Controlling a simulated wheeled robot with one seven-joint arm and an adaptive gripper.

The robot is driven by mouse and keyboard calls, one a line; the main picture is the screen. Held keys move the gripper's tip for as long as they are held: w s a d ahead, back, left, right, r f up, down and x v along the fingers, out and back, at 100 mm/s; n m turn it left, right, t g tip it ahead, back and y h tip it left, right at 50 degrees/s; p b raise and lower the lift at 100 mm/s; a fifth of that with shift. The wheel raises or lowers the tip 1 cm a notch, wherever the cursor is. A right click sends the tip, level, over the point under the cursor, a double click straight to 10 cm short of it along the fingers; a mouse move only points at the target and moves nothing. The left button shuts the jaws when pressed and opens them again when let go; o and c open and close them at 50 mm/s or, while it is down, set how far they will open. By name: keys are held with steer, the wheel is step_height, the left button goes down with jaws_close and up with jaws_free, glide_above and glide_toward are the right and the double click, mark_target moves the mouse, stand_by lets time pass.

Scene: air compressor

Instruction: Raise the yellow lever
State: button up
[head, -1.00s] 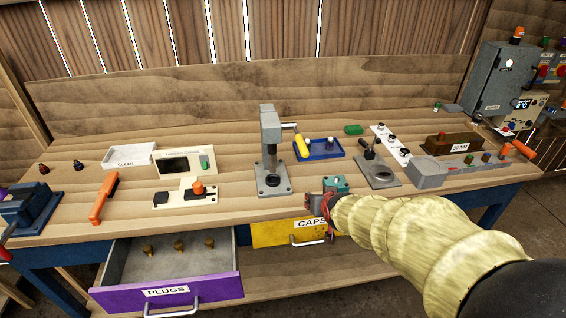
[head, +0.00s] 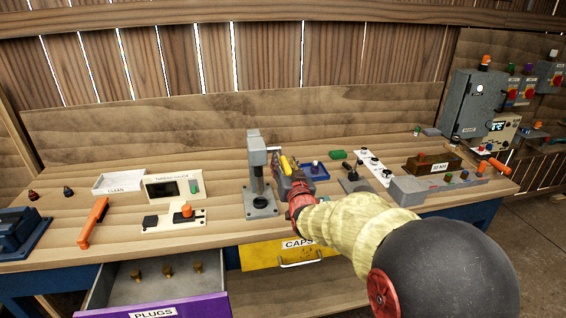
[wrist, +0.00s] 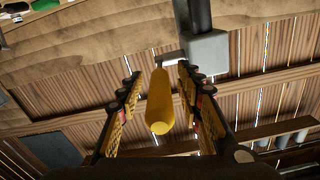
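The yellow lever (head: 284,163) is the handle on the right side of the grey press (head: 257,172) on the workbench. In the wrist view the yellow lever (wrist: 160,102) hangs between the two fingers of my gripper (wrist: 158,105), with a visible gap on each side. The grey press head (wrist: 206,50) is above and right of it there. In the head view my gripper (head: 290,178) is at the lever, just right of the press column, and partly hides it. The gripper is open; I see no contact with the lever.
A blue tray (head: 316,175) lies just right of my gripper. A grey clamp block (head: 352,180) stands further right. The open purple PLUGS drawer (head: 200,303) and the yellow CAPS drawer (head: 255,256) are at the bench front. A gauge box (head: 172,187) stands left.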

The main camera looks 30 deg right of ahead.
steer(key=shift+x, duration=1.2)
steer(key=shift+c, duration=1)
jaws_close()
